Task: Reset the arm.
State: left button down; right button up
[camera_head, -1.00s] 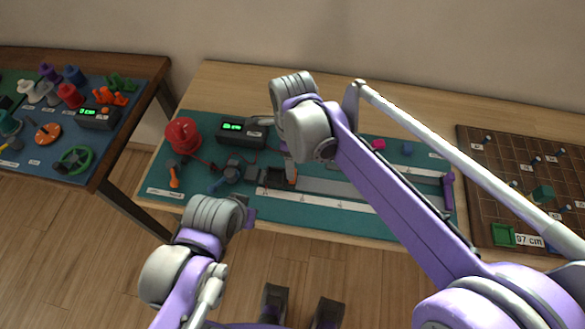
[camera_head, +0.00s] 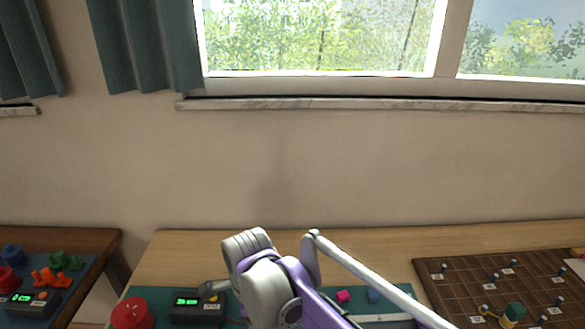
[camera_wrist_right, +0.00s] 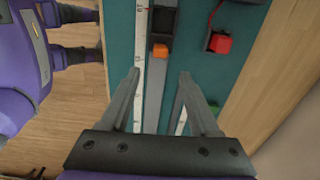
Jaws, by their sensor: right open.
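My left gripper is not in view.
A red round-topped object (camera_head: 132,314) and a black box with a green display (camera_head: 197,305) are on the mat. A brown pegboard (camera_head: 455,290) is right. The wall and window are behind.

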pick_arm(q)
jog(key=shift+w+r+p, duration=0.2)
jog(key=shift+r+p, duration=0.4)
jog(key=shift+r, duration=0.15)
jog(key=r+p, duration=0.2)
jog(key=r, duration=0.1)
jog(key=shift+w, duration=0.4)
pick_arm(e)
jog(key=s+d+f+n+t, duration=0.1)
jog(key=s+d+n, duration=0.3)
jog(key=d, duration=0.5)
jog(key=s+d+f+n+t, duration=0.1)
jog(key=s+d+n+t, duration=0.1)
jog(key=s+d+n, duration=0.2)
jog(key=s+d+f+n+t, duration=0.1)
jog(key=s+d+n, duration=0.3)
jog(key=d+n, duration=0.4)
jog(key=d+t, duration=0.1)
jog(key=d, duration=0.5)
jog(key=shift+d+f+n, duration=0.3)
jog(key=shift+f+n, duration=0.1)
